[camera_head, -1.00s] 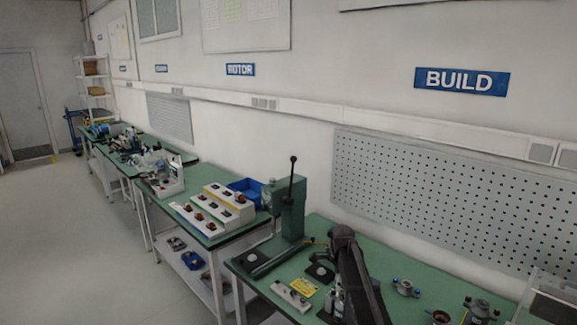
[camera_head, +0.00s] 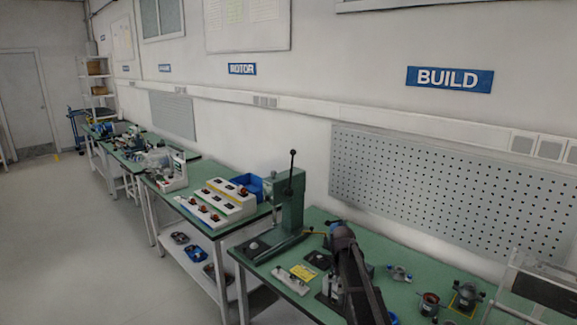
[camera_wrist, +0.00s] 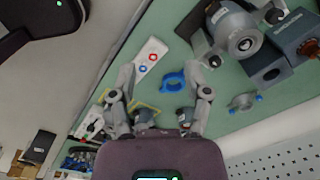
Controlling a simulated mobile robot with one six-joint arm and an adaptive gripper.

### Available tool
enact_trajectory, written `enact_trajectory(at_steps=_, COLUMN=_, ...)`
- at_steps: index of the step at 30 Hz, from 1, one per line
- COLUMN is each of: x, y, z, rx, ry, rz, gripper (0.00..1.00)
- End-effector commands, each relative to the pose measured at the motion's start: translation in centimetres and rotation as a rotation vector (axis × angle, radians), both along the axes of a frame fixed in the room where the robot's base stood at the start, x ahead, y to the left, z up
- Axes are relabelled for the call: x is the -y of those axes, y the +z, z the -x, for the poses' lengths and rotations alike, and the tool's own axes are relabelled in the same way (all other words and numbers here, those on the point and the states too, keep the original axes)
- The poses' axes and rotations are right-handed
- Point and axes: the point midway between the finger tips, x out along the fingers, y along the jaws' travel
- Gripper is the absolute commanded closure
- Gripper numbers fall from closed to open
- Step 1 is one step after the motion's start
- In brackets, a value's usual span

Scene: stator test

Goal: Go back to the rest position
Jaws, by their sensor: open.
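My gripper (camera_wrist: 166,88) shows in the wrist view with its two grey fingers spread apart and nothing between them. It hangs above the green bench top. A blue ring (camera_wrist: 172,82) lies on the bench beyond the fingers, in line with the gap. In the head view my dark arm reaches over the front bench (camera_head: 410,300), and I cannot make out the gripper there.
In the wrist view, a white box with red and blue buttons (camera_wrist: 150,58), a grey motor-like machine (camera_wrist: 237,35) and a grey flanged part (camera_wrist: 243,102) surround the ring. In the head view, a green lever press (camera_head: 288,205) stands left of my arm; a pegboard (camera_head: 450,190) hangs behind.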

Motion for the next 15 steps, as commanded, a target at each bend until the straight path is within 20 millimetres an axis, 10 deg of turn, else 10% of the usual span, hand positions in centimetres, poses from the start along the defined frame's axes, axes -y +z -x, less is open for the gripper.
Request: enact_trajectory(at_steps=15, x=0.0, y=-2.1, z=5.0, rx=0.0, ry=0.294, rz=0.0, gripper=0.38)
